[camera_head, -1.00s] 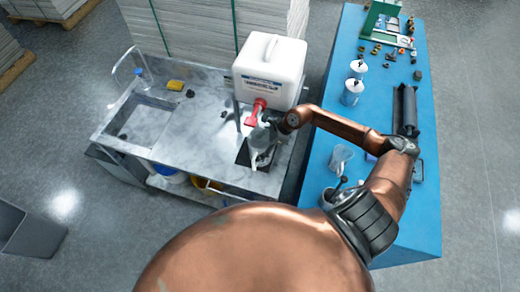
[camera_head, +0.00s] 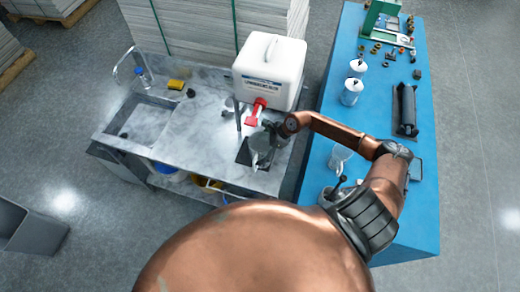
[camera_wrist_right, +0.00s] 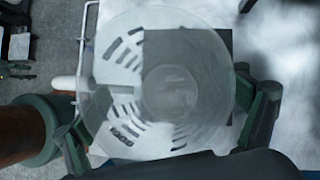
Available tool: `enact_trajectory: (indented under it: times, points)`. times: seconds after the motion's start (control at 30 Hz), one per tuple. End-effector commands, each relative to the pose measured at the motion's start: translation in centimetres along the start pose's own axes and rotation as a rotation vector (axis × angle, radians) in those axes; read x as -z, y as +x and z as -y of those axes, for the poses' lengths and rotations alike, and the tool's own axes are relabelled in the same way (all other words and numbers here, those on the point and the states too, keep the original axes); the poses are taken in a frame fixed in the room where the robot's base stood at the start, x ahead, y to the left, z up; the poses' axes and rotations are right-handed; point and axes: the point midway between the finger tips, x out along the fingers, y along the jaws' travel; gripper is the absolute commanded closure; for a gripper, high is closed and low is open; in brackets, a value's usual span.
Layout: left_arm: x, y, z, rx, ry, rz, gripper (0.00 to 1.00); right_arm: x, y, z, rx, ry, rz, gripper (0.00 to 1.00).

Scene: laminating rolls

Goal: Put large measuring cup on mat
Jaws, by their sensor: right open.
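The large measuring cup (camera_wrist_right: 125,95) is clear with black scale marks and fills the middle of the right wrist view. In the head view the cup (camera_head: 262,152) is at the right end of the marble counter, over the dark mat (camera_head: 243,154). A dark corner of the mat also shows behind the cup in the wrist view (camera_wrist_right: 218,38). My right gripper (camera_head: 268,136) is open around the cup, one finger on each side (camera_wrist_right: 165,115). Whether the cup's base rests fully on the mat is hidden. My left gripper is out of view.
A white canister (camera_head: 268,68) with a red tap (camera_head: 255,111) stands just behind the cup. A sink (camera_head: 143,117) is at the counter's left. The blue table (camera_head: 328,105) at right holds another clear cup (camera_head: 340,157), white jars (camera_head: 351,91) and a dark roller (camera_head: 406,108).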

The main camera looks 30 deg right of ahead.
Motion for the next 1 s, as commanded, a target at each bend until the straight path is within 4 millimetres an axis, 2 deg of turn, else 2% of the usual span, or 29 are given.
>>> enact_trajectory:
  times: [0.2,0.27,0.5,0.7,1.0]
  points:
    - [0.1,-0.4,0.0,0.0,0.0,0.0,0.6,-0.2,-0.3,0.0,0.0,0.0,0.0,0.09]
    - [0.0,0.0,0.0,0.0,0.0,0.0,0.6,0.0,-0.9,0.1,0.002,-0.002,-0.001,0.09]
    - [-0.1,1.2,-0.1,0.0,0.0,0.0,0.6,0.1,-4.8,0.1,0.002,-0.002,-0.004,0.09]
    - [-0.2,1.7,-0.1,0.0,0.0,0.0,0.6,0.0,-7.2,0.0,0.001,-0.001,-0.001,0.09]
    - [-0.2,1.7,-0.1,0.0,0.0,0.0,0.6,-0.1,-7.7,0.0,0.0,0.0,0.001,0.09]
